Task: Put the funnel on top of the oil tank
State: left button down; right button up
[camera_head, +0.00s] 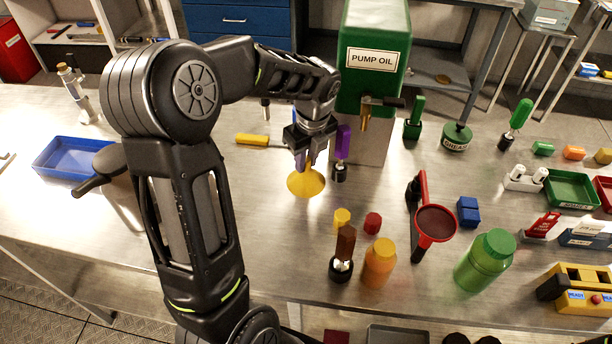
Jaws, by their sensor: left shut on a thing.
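My left gripper (303,160) is shut on a yellow funnel (306,183), its fingers pointing down at the funnel. The funnel is at the middle of the steel table, in front and to the left of the oil tank; I cannot tell whether it touches the table. The green oil tank (372,84), labelled "PUMP OIL", stands on a grey block (369,150) at the back of the table. A brass tap (366,113) sticks out of its front. My right gripper is not in view.
A purple-handled tool (342,145) stands right beside the gripper. Orange (379,262) and green (485,260) bottles, a red-rimmed strainer (435,224) and a grease can (457,137) stand to the right. A blue tray (72,158) lies at left.

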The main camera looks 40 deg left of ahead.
pick_arm(q)
jog(key=shift+r, duration=0.1)
dwell(0.8)
notch_tip(320, 180, up, 18)
jog(key=p, duration=0.1)
dwell(0.4)
dwell(0.9)
